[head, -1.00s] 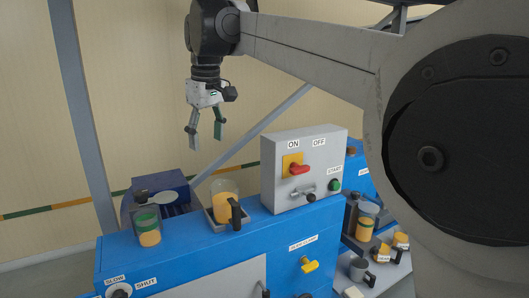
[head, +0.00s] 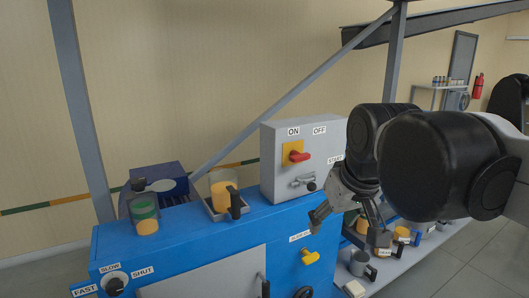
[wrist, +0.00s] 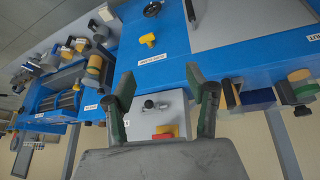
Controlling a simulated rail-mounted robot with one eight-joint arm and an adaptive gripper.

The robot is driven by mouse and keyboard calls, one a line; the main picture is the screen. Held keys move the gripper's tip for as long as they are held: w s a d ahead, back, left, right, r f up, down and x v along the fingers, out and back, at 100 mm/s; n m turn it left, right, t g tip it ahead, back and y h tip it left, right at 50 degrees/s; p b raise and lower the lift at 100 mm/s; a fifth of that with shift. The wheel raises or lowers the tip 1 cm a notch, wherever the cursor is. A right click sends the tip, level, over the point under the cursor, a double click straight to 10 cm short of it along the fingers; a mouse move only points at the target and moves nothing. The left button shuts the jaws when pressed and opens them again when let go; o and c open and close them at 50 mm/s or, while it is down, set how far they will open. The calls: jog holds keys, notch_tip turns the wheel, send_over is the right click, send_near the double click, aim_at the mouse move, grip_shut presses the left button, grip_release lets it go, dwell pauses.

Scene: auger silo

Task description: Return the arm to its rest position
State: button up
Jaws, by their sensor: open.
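My gripper (head: 345,218) is open and empty in the head view, at the right of the grey control box and in front of the blue machine's right part. Its two fingers point down and apart, and my arm reaches in from the right edge. In the wrist view my gripper (wrist: 160,95) shows its two fingers spread wide with nothing between them. The grey control box (head: 285,178) has a red switch (head: 299,157) on a yellow plate. The START button is hidden behind my arm.
The blue machine (head: 180,252) carries a jug of orange material (head: 222,190) and a banded container (head: 146,218). A yellow knob (head: 310,257) sits on its front. A grey mug (head: 360,263) and several small containers stand on the low shelf at the right. The space above the machine's left is clear.

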jog(key=s+d+f+m, duration=0.1)
jog(key=s+d+f, duration=0.2)
jog(key=s+f, duration=0.2)
jog(key=s+d+f+m+t+b, duration=0.1)
jog(key=s+d+f+m, duration=0.1)
jog(key=s+f, duration=0.3)
notch_tip(320, 180, down, 4)
jog(key=shift+s+d+r+t+h, duration=0.3)
jog(key=shift+s+d+h, duration=0.1)
jog(key=shift+d, duration=0.45)
